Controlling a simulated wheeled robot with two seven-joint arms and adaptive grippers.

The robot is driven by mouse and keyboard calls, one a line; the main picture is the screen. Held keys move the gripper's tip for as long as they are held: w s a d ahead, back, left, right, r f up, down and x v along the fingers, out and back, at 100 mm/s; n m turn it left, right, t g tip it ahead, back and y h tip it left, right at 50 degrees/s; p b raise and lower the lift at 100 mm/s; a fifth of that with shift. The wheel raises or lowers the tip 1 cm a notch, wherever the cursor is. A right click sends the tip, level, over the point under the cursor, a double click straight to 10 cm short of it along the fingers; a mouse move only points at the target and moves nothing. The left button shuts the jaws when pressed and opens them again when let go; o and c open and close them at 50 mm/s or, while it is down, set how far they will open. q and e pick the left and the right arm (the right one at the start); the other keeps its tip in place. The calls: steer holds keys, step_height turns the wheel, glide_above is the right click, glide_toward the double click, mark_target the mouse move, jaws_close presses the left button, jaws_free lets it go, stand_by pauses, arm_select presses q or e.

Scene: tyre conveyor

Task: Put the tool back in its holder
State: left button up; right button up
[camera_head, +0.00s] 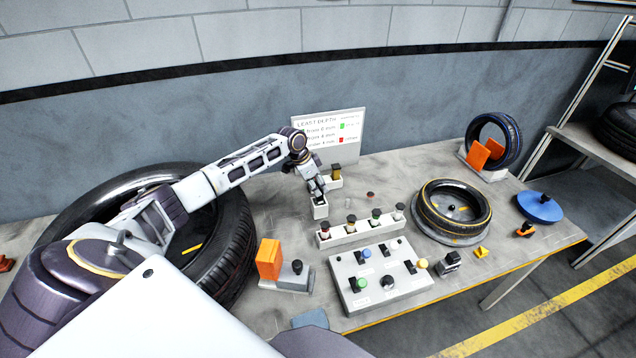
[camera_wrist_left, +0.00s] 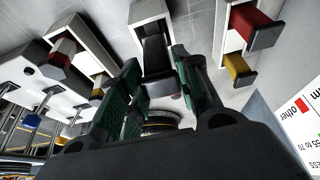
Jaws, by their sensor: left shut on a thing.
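My left gripper (camera_head: 317,190) is at the white holder (camera_head: 320,210) on the workbench, fingers pointing down. In the left wrist view the gripper (camera_wrist_left: 158,92) has its green-padded fingers on both sides of a dark tool (camera_wrist_left: 156,55) and is shut on it. The tool lines up with the open white holder (camera_wrist_left: 150,12), and its far end appears to be within the holder's walls; how deep it sits is hidden. In the head view the gripper covers most of the tool. My right gripper is not in view.
Beside the holder is another white holder with a yellow-handled tool (camera_head: 336,172). A white rack (camera_head: 361,234) of several knobbed tools and a control box (camera_head: 382,280) stand in front. A large tyre (camera_head: 235,225) lies left, a small tyre (camera_head: 453,207) right. A sign (camera_head: 330,138) stands behind.

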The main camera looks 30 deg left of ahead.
arm_select(q)
steer(key=shift+f, duration=0.8)
steer(key=o, duration=1.1)
steer(key=v, duration=1.2)
steer(key=shift+f, duration=0.15)
